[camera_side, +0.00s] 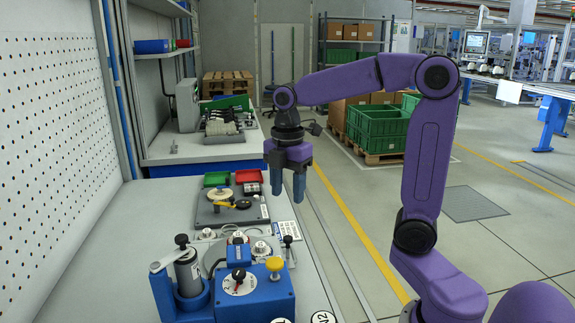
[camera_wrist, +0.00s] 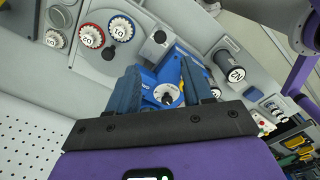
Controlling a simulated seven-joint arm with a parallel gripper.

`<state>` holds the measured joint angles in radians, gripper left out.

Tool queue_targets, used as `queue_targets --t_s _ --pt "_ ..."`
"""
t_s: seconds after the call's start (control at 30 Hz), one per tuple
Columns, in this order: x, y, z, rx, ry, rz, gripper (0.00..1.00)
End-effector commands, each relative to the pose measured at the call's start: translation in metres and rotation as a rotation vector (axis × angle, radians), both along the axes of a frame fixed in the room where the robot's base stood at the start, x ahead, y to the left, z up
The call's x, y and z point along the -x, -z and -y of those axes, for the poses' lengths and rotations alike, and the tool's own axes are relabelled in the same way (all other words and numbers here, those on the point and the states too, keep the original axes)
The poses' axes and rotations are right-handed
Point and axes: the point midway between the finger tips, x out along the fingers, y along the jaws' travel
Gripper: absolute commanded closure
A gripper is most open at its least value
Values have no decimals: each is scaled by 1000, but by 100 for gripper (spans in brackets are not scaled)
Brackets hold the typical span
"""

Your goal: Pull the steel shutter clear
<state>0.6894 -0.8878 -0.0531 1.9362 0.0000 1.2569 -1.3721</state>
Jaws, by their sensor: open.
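My gripper (camera_side: 288,197) hangs above the bench's right edge in the side view, fingers pointing down. It is open, with nothing visible between its blue fingers, and is apart from everything. A blue fixture (camera_side: 264,297) stands on the bench in front, with a white dial, a black knob and a yellow knob. In the wrist view, the fixture's white dial (camera_wrist: 168,95) shows between the fingers of my gripper (camera_wrist: 160,75). I cannot make out for certain which part is the steel shutter; metal pieces behind the fixture are partly hidden by it.
A steel cylinder with a black knob (camera_side: 187,268) stands left of the fixture in a blue holder. A grey plate (camera_side: 217,214) with round parts lies farther back, near a green bin (camera_side: 216,179) and a red bin (camera_side: 249,176). The bench's left side is clear beside a pegboard (camera_side: 55,110).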

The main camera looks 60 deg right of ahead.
Motion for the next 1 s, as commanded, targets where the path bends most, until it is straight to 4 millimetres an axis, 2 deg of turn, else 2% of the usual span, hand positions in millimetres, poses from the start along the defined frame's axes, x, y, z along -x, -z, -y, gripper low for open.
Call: queue_targets --t_s 0.1,0.33,0.53,1.0 --pt "-1 -24 0 -1 0 4 50" --pt "-1 -50 0 -1 -1 3 50" --pt "0 -56 0 0 -1 1 50" --pt "3 -52 -4 0 6 -1 50"
